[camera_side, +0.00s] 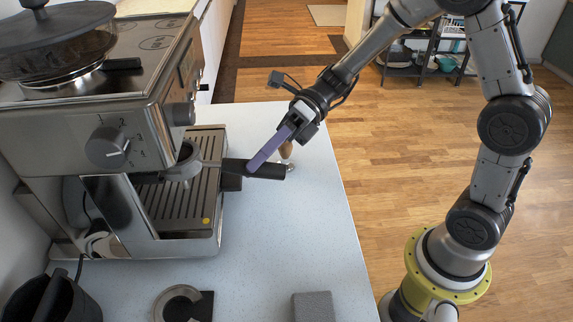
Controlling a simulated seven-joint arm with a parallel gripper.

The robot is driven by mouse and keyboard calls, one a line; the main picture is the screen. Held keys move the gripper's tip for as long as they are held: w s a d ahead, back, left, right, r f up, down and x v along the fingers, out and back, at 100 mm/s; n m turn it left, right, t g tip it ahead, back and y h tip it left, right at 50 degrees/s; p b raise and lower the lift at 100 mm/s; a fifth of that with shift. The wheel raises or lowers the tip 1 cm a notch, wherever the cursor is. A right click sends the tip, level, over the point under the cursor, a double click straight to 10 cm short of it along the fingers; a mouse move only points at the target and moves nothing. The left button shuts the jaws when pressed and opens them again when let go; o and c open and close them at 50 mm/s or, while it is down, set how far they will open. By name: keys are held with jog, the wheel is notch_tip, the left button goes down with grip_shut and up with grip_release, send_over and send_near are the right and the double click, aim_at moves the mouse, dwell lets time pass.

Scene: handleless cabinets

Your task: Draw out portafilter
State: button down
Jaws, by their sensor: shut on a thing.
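The portafilter has a black handle (262,170) that sticks out to the right from the espresso machine (110,140). Its metal head (184,165) sits under the machine's brew group, above the slatted drip tray (190,195). I cannot tell whether the head is still locked in the group. My gripper (258,163) reaches down from the upper right with its long purple fingers at the handle. The fingers are shut on the handle. The far side of the handle and one finger are hidden.
A tamper with a wooden handle (286,150) stands just behind the portafilter handle. A black and metal ring-shaped piece (182,304), a grey block (315,307) and a black container (50,300) are at the front. The countertop (270,235) right of the machine is mostly clear.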

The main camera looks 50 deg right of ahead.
aim_at(280, 165)
jog(key=shift+s+d+r, duration=0.15)
jog(key=shift+s+d, duration=0.1)
jog(key=shift+d, duration=0.1)
dwell(0.5)
jog(key=shift+s+d, duration=1.3)
jog(key=shift+s, duration=0.05)
jog(key=shift+d, duration=0.1)
jog(key=shift+s+d, duration=1.35)
jog(key=shift+s, duration=0.1)
